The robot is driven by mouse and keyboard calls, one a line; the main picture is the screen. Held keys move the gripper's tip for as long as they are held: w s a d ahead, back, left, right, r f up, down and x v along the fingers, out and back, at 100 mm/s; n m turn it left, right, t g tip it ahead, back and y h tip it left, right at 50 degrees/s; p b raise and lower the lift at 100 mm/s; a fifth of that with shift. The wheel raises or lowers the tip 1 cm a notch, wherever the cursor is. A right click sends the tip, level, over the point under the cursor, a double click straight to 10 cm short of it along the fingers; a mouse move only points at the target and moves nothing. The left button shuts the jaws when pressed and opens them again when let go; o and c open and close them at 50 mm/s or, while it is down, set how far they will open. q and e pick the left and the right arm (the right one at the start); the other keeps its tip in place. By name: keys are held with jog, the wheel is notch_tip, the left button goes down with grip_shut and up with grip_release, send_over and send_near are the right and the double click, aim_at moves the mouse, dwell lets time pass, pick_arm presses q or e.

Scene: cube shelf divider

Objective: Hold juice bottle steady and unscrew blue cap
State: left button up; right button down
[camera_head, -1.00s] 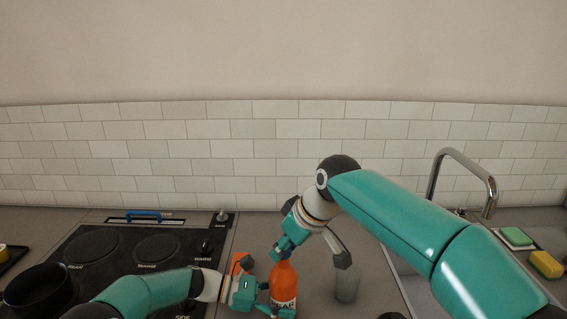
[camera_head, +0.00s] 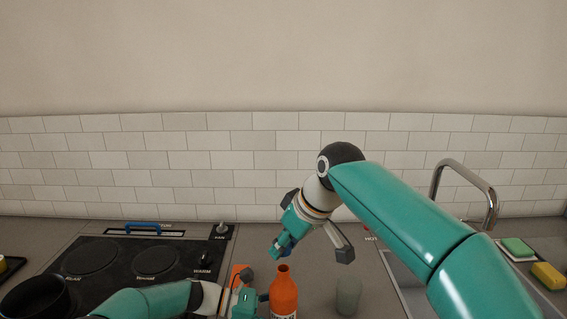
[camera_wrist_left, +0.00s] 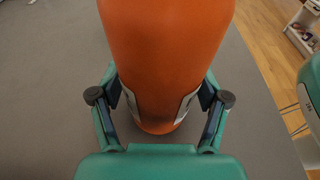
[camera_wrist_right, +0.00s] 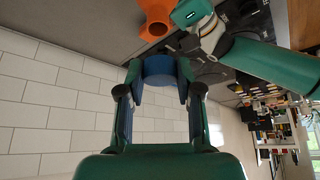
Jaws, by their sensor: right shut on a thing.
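The orange juice bottle (camera_head: 284,294) stands upright on the counter with its mouth open and uncapped. It fills the middle of the left wrist view (camera_wrist_left: 165,50). My left gripper (camera_wrist_left: 160,105) has its fingers closed against both sides of the bottle; in the head view it is low beside the bottle, partly cut off by the frame edge. My right gripper (camera_head: 280,247) is shut on the blue cap (camera_wrist_right: 160,68) and holds it above the bottle's mouth, clear of it. The open mouth also shows in the right wrist view (camera_wrist_right: 157,27).
A greenish glass (camera_head: 348,296) stands just right of the bottle. The black cooktop (camera_head: 120,262) with a dark pot (camera_head: 35,297) is at left. The sink with its tap (camera_head: 488,195) and green (camera_head: 517,246) and yellow (camera_head: 548,275) sponges is at right.

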pick_arm(q)
jog(key=shift+o, duration=0.9)
jog(key=v, duration=1.2)
jog(key=shift+f, duration=0.1)
